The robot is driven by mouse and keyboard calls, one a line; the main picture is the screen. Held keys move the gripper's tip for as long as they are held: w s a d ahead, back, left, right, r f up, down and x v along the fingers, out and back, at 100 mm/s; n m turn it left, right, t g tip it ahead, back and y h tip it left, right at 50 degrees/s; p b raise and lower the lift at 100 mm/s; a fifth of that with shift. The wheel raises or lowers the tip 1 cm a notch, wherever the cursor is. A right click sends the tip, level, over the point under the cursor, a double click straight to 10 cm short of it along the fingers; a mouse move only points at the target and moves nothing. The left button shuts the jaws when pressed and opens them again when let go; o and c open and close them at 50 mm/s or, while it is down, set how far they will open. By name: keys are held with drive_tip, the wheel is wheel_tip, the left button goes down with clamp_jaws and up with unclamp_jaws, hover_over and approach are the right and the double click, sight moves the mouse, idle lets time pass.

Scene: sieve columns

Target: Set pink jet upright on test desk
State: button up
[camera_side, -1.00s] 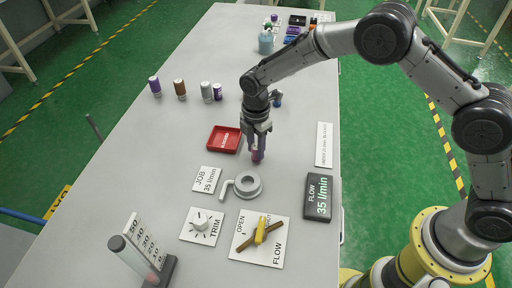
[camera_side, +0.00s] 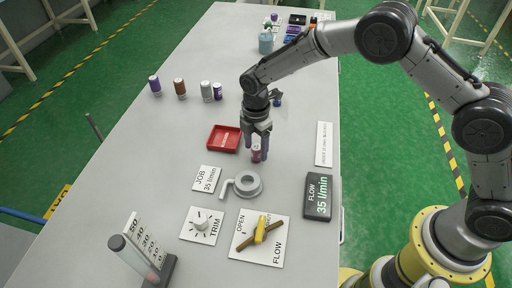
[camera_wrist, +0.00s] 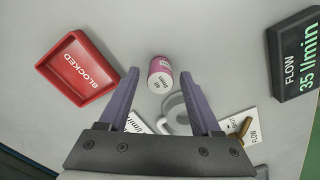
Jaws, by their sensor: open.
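The pink jet (camera_side: 256,155) is a small pink cylinder with a white label and pale end, on the grey test desk (camera_side: 150,140) below my gripper. In the wrist view the pink jet (camera_wrist: 160,72) shows its labelled white end and pink side, near the opening between the fingers. My gripper (camera_side: 258,152) points down, with its purple fingers apart on either side of the jet in the side view. In the wrist view my gripper (camera_wrist: 167,78) is open with a wide gap. I cannot tell whether either finger touches the jet.
A red tray marked BLOCKED (camera_side: 224,138) lies to the left. A grey ring fitting (camera_side: 246,184), JOB card (camera_side: 208,179) and FLOW display (camera_side: 318,197) stand nearer the camera. Several cylinders (camera_side: 180,89) stand farther back. Desk around the jet is mostly clear.

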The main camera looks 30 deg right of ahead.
sight(256, 147)
wheel_tip(256, 147, up, 12)
drive_tip(key=s+d+r+m+t, duration=0.2)
drive_tip(key=s+d+r+m, duration=0.4)
drive_tip(key=r, duration=0.4)
drive_tip(key=s+d+r+m+t, duration=0.1)
drive_tip(key=s+d+r+m, duration=0.3)
drive_tip(key=s, duration=0.4)
drive_tip(key=s+d+r+m+t, duration=0.1)
drive_tip(key=s+d+r+m, duration=0.1)
drive_tip(key=s+d+m, duration=0.55)
drive_tip(key=s+f+m+t, duration=0.1)
drive_tip(key=s+f+m, duration=0.1)
drive_tip(key=s, duration=0.8)
drive_tip(key=shift+d+f+t, duration=0.15)
drive_tip(key=shift+f+t, duration=0.15)
drive_tip(key=shift+f, duration=0.15)
drive_tip(key=shift+s, duration=0.1)
